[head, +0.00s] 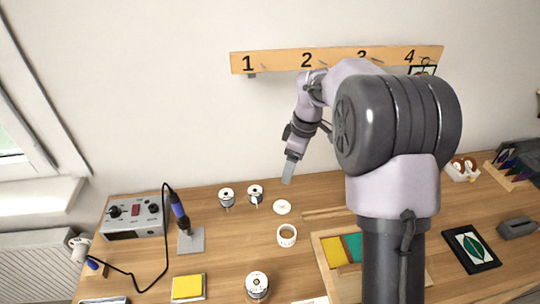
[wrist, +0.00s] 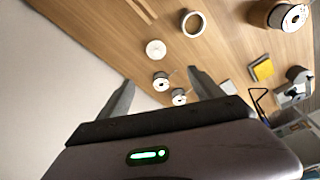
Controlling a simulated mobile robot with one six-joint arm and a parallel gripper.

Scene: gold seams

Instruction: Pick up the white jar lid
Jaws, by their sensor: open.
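The white jar lid (head: 282,207) is a flat, pale disc lying on the wooden bench in front of the wall. In the wrist view the lid (wrist: 155,49) lies beyond my fingertips, a little left of centre. My gripper (head: 289,172) hangs in the air above and behind the lid, pointing down. In the wrist view my gripper (wrist: 161,78) has its two fingers wide apart with nothing between them but the view of the bench and spools. The lid is fully visible and apart from the gripper.
Two wire spools (head: 226,198) (head: 255,194) stand left of the lid, and a tape roll (head: 287,235) lies in front of it. A thin wooden strip (head: 330,213) lies to the right. A soldering station (head: 133,217) is far left. A numbered peg rail (head: 335,60) hangs above.

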